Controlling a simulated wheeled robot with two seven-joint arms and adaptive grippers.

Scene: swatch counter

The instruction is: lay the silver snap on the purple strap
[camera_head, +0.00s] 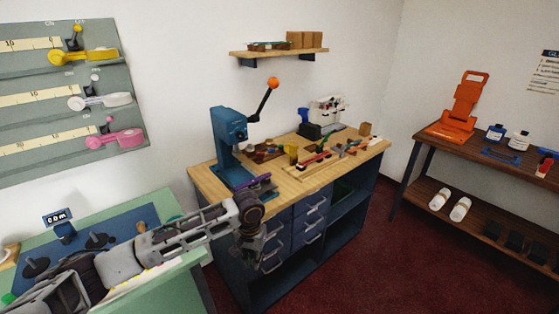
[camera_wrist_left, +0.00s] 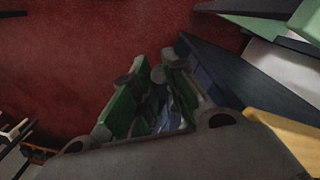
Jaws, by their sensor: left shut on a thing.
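The purple strap (camera_head: 259,182) shows as a small purple piece at the front left of the wooden workbench, by the blue press. My left gripper (camera_head: 250,250) hangs in front of the bench's left end, below the level of its top, pointing down. In the left wrist view my left gripper (camera_wrist_left: 151,76) has its fingertips close together over the dark red floor. A small grey round piece (camera_wrist_left: 157,75) shows between the tips, and it looks like the silver snap. The snap is too small to make out in the head view. My right gripper is out of view.
The blue press (camera_head: 227,138) with an orange-knobbed lever stands on the workbench (camera_head: 215,183). Small parts and tools fill the bench's middle. A green table (camera_head: 180,272) is at lower left. A dark wood table (camera_head: 470,145) stands right, with open red floor between.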

